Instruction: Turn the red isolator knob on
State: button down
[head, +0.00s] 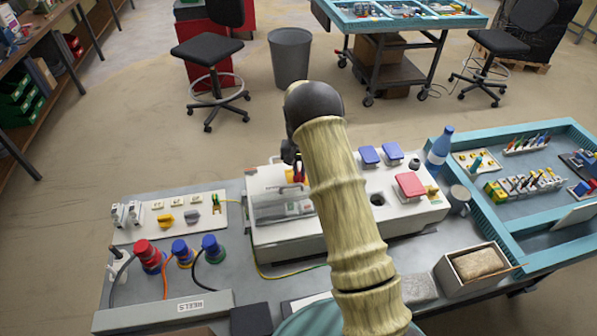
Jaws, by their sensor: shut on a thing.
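My gripper (291,157) is dark and points down at the knob from above. It is shut on the knob, but my pale arm hides most of the jaws and the knob's right side. The knob's exact angle cannot be made out.
A clear cover (283,205) sits on the box front. Blue sockets (381,155) and a red-lidded socket (410,186) lie to the right. A smaller panel (170,216) and plugs with cables (181,251) stand left. A blue bottle (439,149) and teal tray (478,218) are right.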

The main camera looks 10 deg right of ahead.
jog(key=m, duration=0.5)
jog(key=shift+d+r+b, duration=0.1)
jog(key=shift+d+b, duration=0.05)
jog(key=shift+b, duration=0.25)
jog(key=c, duration=1.5)
grip_release()
jog(key=shift+o, duration=0.2)
notch_tip(320, 180, up, 17)
jog(key=b, duration=0.3)
jog(key=shift+r, duration=0.15)
jog(key=shift+s, duration=0.1)
